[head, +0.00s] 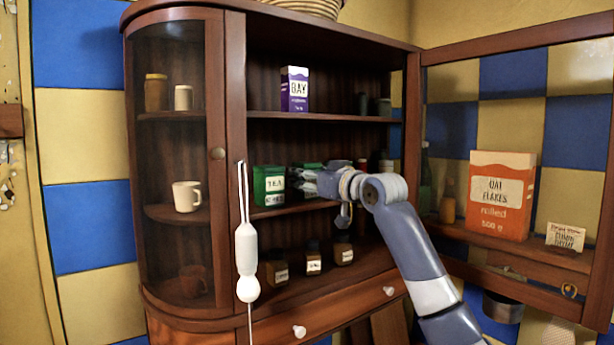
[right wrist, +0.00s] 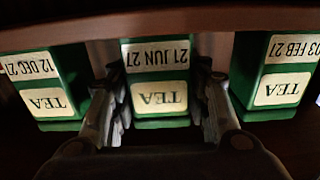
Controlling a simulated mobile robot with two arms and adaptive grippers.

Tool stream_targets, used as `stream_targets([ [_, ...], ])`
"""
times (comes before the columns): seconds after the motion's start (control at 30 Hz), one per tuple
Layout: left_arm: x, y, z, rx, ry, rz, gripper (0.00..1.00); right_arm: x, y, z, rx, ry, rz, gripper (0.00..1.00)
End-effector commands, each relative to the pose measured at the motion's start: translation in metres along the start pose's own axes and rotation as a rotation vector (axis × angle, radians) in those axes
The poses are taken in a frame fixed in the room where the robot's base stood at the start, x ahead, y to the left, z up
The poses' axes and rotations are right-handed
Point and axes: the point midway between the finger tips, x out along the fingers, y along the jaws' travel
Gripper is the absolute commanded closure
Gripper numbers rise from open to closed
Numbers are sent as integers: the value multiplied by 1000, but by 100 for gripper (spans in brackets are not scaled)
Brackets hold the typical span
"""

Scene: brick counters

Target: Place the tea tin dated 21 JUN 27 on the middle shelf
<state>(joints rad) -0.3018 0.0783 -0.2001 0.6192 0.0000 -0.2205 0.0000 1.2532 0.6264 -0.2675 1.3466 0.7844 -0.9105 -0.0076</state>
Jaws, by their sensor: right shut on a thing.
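The green tea tin dated 21 JUN 27 (right wrist: 158,92) stands between the fingers of my right gripper (right wrist: 158,110) in the right wrist view, where the labels read upside down. The gripper is shut on it. A tin dated 12 DEC 27 (right wrist: 45,90) and one dated 03 FEB 27 (right wrist: 280,85) flank it. In the head view my right gripper (head: 312,183) reaches into the cabinet at the middle shelf (head: 265,212). One tea tin (head: 269,186) shows clearly there, its date too small to read. Whether the held tin touches the shelf is unclear. My left gripper is out of view.
A purple box (head: 294,90) stands on the upper shelf, and several brown jars (head: 313,262) stand below. The glass door (head: 520,35) is open at right, near an oat flakes box (head: 500,195).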

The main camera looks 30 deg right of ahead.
Motion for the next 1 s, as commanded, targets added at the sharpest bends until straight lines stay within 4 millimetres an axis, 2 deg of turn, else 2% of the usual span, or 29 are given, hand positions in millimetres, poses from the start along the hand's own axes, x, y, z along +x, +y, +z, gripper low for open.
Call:
stream_targets([
  [0.13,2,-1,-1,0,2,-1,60,0,0,3,0,0,0,82],
  [0.17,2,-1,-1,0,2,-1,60,0,0,4,0,0,0,54],
  [0.23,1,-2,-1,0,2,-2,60,0,0,3,0,0,0,38],
  [0.27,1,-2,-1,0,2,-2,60,0,0,3,0,0,0,36],
  [0.67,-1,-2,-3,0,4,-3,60,0,0,-2,0,1,-1,36],
  [0.83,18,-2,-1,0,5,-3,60,-19,0,4,-1,3,0,36],
  [1.0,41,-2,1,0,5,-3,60,-51,0,6,-3,4,1,36],
])
